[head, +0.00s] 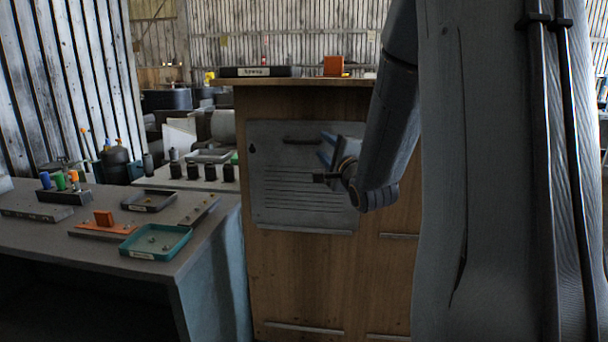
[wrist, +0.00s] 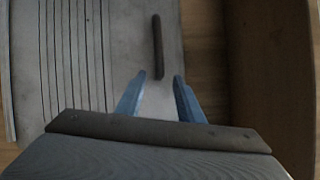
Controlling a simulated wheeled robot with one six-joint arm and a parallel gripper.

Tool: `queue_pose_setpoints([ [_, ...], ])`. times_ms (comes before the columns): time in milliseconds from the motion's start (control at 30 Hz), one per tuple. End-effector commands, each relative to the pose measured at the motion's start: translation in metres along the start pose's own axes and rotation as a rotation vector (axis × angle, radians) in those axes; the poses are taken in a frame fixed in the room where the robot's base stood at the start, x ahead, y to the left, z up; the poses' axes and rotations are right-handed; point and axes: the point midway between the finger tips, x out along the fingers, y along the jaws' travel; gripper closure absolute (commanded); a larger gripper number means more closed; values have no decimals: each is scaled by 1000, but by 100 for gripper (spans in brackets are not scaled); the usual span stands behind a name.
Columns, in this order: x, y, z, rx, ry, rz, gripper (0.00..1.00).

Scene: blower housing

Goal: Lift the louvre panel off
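The louvre panel (head: 290,205) is a grey plate with several horizontal slots, standing upright on the front of a wooden housing (head: 335,270). A dark bar handle (head: 302,141) is near its top; in the wrist view the handle (wrist: 157,47) lies just beyond the fingertips. My gripper (head: 323,148) is in front of the panel's upper right part. In the wrist view its two blue fingers (wrist: 158,90) are apart with nothing between them. The handle is in line with the gap but does not appear to be gripped. My arm hides the panel's right edge.
Left of the housing, a bench holds a teal tray (head: 155,243), a dark tray (head: 149,201), an orange block (head: 104,218) and a rack of coloured-handled tools (head: 62,195). A labelled dark tray (head: 255,71) and an orange box (head: 333,66) sit on the housing top.

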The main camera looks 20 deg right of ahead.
Motion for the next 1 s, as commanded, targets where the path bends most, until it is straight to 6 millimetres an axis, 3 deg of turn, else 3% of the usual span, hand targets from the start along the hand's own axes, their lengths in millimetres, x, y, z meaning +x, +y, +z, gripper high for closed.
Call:
queue_pose_setpoints([
  [233, 30, 1, -4, 0, 1, 2, 66],
  [533, 36, 1, -4, -1, 1, 1, 66],
  [733, 35, 1, -4, -1, 1, 1, 98],
  [1000, 35, 1, -4, -1, 1, 1, 100],
])
